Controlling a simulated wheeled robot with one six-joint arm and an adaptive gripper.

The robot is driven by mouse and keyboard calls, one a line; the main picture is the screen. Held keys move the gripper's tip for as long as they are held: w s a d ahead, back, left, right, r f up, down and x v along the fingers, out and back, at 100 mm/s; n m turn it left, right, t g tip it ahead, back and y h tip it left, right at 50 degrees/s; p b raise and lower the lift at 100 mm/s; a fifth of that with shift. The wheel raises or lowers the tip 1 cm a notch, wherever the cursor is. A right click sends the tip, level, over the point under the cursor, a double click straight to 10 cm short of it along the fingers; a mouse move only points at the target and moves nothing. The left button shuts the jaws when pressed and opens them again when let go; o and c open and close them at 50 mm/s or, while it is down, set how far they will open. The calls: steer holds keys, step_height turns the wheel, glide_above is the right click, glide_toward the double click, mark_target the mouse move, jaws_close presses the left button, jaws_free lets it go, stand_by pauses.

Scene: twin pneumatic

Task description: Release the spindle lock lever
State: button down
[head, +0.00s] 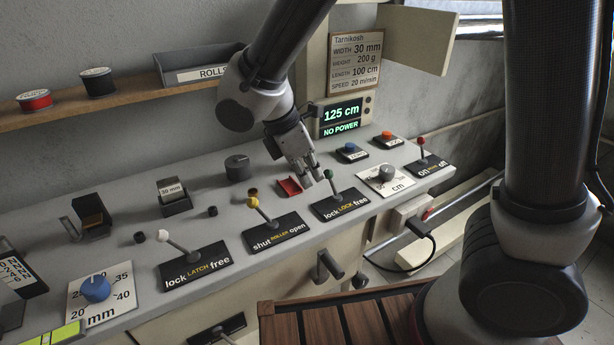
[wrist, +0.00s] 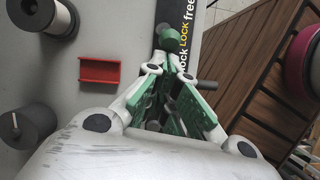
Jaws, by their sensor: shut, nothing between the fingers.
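The lever with the green knob (head: 328,174) stands on the black plate marked "lock LOCK free" (head: 341,205). It leans left, toward the "lock" side. In the wrist view, the green knob (wrist: 171,42) is just beyond my fingertips, beside the plate (wrist: 188,30). My gripper (head: 312,181) is shut and empty, a little left of the knob in the head view. It also shows in the wrist view (wrist: 168,70), with its fingers toward the knob. I cannot tell whether they touch it.
The yellow-knobbed roller lever (head: 252,202) and white-knobbed latch lever (head: 162,236) stand to the left. A dial (head: 386,174) and red-knobbed lever (head: 421,142) are to the right. The display (head: 341,117) reads "125 cm, NO POWER".

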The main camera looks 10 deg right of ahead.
steer(key=w+d+r+g+y, duration=0.2)
steer(key=d+y, duration=0.3)
steer(key=d, duration=0.3)
steer(key=shift+w+r, duration=0.25)
steer(key=shift+w, duration=0.4)
steer(key=shift+d, duration=0.1)
step_height(320, 180, up, 12)
steer(key=shift+w+a+f, duration=0.2)
steer(key=shift+w+a, duration=0.05)
steer(key=shift+w, duration=0.2)
stand_by(0.3)
